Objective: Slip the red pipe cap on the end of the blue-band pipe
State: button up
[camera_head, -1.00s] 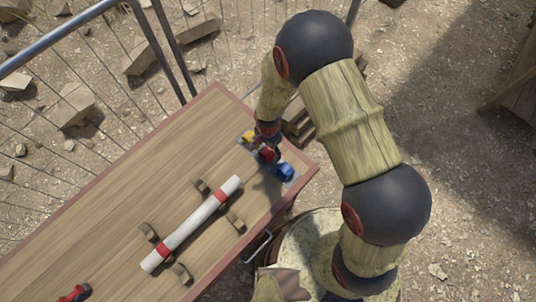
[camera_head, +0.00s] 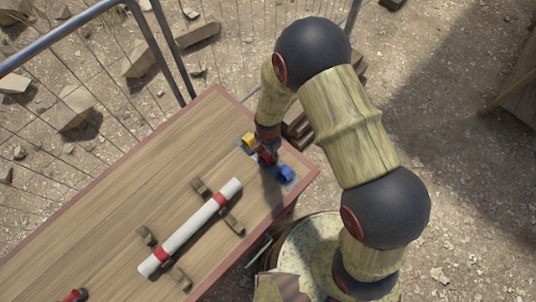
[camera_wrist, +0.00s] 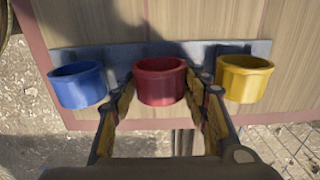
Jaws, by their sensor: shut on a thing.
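The red pipe cap (camera_wrist: 160,82) is between my gripper's fingers, in the middle of the wrist view. My gripper (camera_wrist: 162,100) is shut on it. I cannot tell whether the cap still touches the grey strip (camera_wrist: 205,50). In the head view my gripper (camera_head: 267,160) is over the far right end of the table and largely hides the red cap. A white pipe (camera_head: 190,230) with two red bands lies on the table, left of the gripper. No pipe with a blue band is in view.
A blue cap (camera_wrist: 78,85) and a yellow cap (camera_wrist: 244,78) stand close on either side of the red one. Brown wooden blocks (camera_head: 147,236) flank the pipe. A red object (camera_head: 76,296) is cut off at the bottom left. A metal fence (camera_head: 60,45) runs behind the table (camera_head: 120,190).

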aim_at(268, 153)
jog(key=shift+c, duration=0.6)
jog(key=shift+r+p, duration=2.55)
jog(key=shift+r, duration=1.5)
jog(key=shift+f, duration=0.1)
